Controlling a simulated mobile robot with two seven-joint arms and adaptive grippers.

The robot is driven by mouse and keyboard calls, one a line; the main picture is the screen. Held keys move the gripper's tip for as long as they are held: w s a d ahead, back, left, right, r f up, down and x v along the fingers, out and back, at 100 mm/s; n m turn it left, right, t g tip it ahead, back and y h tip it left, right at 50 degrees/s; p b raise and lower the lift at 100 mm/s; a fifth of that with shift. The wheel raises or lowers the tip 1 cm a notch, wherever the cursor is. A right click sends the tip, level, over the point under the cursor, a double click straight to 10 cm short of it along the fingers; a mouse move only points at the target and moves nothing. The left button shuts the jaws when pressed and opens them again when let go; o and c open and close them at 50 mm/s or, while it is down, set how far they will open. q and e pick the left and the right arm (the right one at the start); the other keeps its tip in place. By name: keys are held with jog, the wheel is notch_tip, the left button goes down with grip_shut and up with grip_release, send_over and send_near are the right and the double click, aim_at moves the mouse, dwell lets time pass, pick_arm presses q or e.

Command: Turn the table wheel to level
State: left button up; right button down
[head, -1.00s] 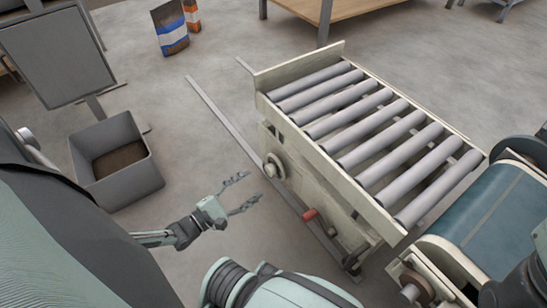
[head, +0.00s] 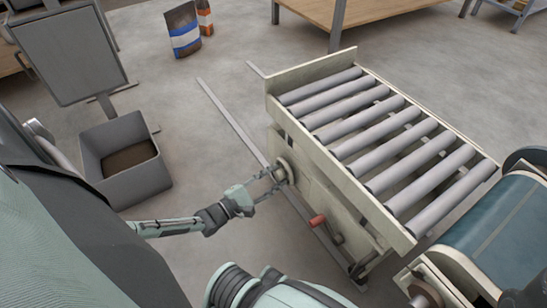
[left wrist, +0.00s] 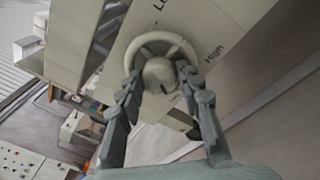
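The table wheel (head: 283,171) is a small pale handwheel on the near side of the roller table (head: 318,155). In the left wrist view the wheel (left wrist: 160,52) shows a rim and a round hub, beside markings reading "High" and a partly cut-off "Le". My left gripper (head: 264,185) is at the wheel, its fingers open and spread to either side of the hub. In the left wrist view the fingertips (left wrist: 160,80) reach the lower rim; I cannot tell whether they touch it. My right gripper is not in view.
A blue belt conveyor (head: 495,235) stands at the right. A grey bin (head: 150,180) is on the floor at left. Bags (head: 183,30) stand at the back.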

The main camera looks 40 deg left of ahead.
pick_arm(q)
jog(key=c, duration=0.5)
jog(key=shift+c, duration=0.2)
